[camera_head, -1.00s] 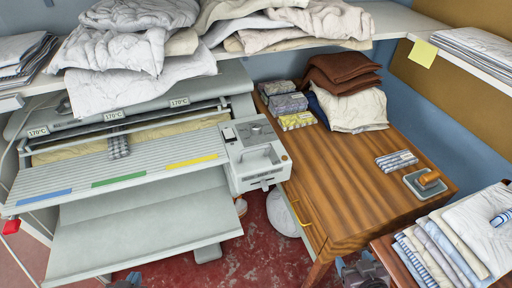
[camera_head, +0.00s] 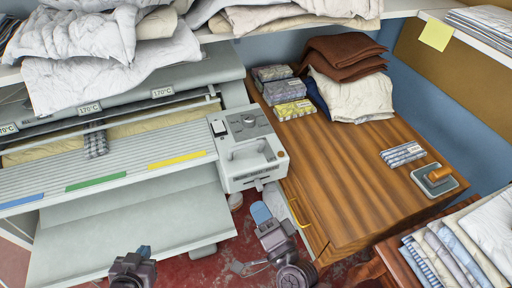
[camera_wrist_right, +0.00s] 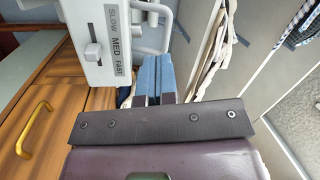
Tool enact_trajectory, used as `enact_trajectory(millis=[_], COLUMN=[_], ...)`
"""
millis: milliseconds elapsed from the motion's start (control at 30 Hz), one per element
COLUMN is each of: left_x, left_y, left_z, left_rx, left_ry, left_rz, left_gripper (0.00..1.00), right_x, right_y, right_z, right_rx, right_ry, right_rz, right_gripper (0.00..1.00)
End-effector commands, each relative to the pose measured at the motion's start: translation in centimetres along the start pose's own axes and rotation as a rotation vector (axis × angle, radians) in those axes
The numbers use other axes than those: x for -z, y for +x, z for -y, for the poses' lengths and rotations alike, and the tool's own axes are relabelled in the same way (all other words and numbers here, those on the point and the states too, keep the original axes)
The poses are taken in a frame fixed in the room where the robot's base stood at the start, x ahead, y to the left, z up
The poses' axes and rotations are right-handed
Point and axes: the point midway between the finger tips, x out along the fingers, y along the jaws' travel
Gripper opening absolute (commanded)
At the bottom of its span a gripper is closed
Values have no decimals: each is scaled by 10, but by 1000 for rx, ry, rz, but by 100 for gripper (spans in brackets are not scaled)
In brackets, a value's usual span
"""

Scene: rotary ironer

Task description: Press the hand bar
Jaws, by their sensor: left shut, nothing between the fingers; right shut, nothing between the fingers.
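The rotary ironer has a grey ribbed feed board (camera_head: 110,180) with blue, green and yellow strips along its front edge. A thin metal bar (camera_head: 130,117) runs across the ironer above the cream roller; I cannot tell whether this is the hand bar. The control box (camera_head: 245,150) is at the ironer's right end. My right gripper (camera_head: 261,212) is shut and empty, below and in front of the control box. Its blue fingers (camera_wrist_right: 152,78) are together in the right wrist view, beside the box's SLOW-MED-FAST slider (camera_wrist_right: 94,50). My left gripper (camera_head: 144,250) is shut and empty, in front of the lower tray.
A wooden table (camera_head: 345,185) with a brass drawer handle (camera_wrist_right: 34,130) stands to the right. It bears fabric packs, folded cloths and a stamp on a pad (camera_head: 438,178). A shelf of linen overhangs the ironer.

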Motion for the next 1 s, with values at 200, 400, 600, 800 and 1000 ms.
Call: enact_trajectory(millis=[200, 400, 600, 800, 1000], left_x=[-2, -6, -5, -2, 5], left_y=[-4, -6, -5, -4, -5], left_z=[0, 1, 1, 0, 1], left_rx=[2, 3, 2, 1, 1], left_ry=[-2, -3, -2, -1, -1], left_rz=[6, 14, 12, 6, 1], left_gripper=[0, 0, 0, 0, 0], right_x=[17, 20, 20, 21, 25], right_y=[-4, -4, -4, 3, 31], right_z=[1, 2, 2, 2, 4], right_rx=[29, 39, 39, 40, 42], right_ry=[255, 294, 292, 290, 290], right_rz=[-131, -146, -145, -144, -145], right_gripper=[0, 0, 0, 0, 0])
